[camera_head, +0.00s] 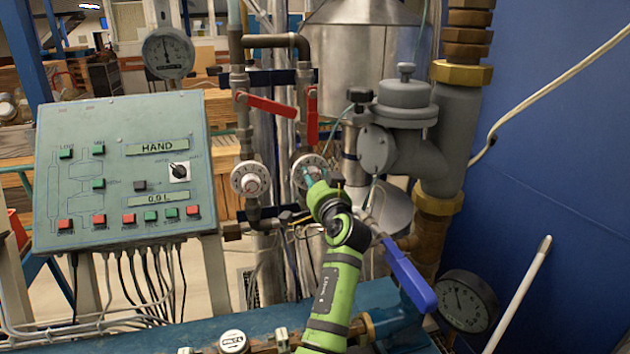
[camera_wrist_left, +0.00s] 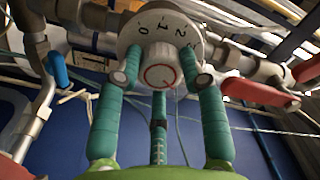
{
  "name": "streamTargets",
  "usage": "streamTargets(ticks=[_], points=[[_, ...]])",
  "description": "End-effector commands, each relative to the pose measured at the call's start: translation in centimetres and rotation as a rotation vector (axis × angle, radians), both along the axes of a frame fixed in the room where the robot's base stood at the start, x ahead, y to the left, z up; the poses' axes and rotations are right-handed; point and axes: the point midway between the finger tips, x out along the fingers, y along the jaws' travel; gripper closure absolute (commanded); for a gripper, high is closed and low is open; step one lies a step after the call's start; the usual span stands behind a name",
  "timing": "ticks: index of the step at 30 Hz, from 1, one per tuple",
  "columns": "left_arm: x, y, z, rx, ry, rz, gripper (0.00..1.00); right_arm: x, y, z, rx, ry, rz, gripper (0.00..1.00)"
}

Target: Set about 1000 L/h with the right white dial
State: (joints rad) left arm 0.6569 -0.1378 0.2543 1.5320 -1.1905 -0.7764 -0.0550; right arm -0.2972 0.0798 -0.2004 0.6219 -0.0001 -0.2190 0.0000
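The right white dial (camera_head: 309,171) is round, with a numbered rim, on a pipe below a red lever. In the left wrist view the dial (camera_wrist_left: 190,28) shows dark numerals and a white centre knob (camera_wrist_left: 160,66) with a red ring mark. My left gripper (camera_head: 313,178) is at the front of this dial and hides part of it. In the wrist view its teal fingers (camera_wrist_left: 160,58) stand on both sides of the knob, apart from each other. Whether they touch the knob is hard to tell. My right gripper is not in view.
The left white dial (camera_head: 250,179) is close beside. Red levers (camera_head: 266,104) hang above. A control panel (camera_head: 110,205) at left reads "HAND" and "0.9 L". A blue lever (camera_head: 408,274) and thick grey pipe (camera_head: 452,135) stand at right. A gauge (camera_head: 465,302) is lower right.

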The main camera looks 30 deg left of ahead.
Motion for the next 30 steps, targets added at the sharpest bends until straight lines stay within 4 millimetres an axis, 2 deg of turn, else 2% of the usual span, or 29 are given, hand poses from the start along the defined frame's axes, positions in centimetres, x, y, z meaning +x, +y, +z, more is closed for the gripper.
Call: streamTargets(ticks=[9,17,18,19,30], points=[[-0.11,0.19,-0.13,0.116,0.143,0.005,0.92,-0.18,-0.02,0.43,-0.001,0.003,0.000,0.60],[-0.13,0.22,-0.22,0.118,0.148,0.005,0.92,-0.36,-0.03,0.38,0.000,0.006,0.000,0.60],[-0.14,0.22,-0.23,0.118,0.148,0.005,0.44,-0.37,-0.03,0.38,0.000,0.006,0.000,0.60],[-0.14,0.22,-0.23,0.117,0.147,0.005,0.36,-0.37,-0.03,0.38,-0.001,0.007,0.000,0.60],[-0.24,-0.16,-0.12,0.119,0.143,0.002,0.36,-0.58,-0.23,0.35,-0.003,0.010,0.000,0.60]])
